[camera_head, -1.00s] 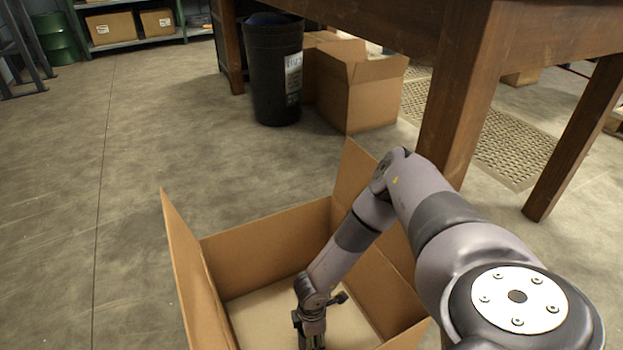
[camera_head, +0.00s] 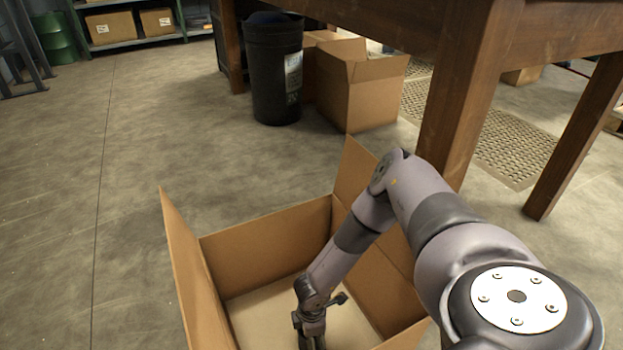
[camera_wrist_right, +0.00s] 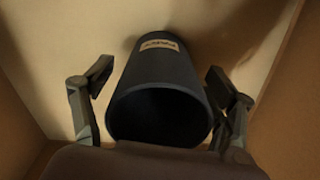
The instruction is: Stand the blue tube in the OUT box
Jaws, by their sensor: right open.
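The open cardboard box (camera_head: 265,245) sits on the floor at the bottom middle of the head view; no OUT marking shows. My right gripper (camera_head: 312,338) reaches down inside it, partly cut off by the bottom edge. In the right wrist view the dark blue tube (camera_wrist_right: 160,72) is inside the box, its open end towards the camera and its far end at the box floor. It appears upright. My right gripper (camera_wrist_right: 160,85) is open, one finger on each side of the tube, with gaps visible. The tube is not visible in the head view. My left gripper is not in view.
The box's raised flaps (camera_head: 190,265) stand around my right arm. A wooden table (camera_head: 465,95) is at the right. A black bin (camera_head: 275,75) and another cardboard box (camera_head: 360,95) stand behind. The floor (camera_head: 130,170) at the left is clear.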

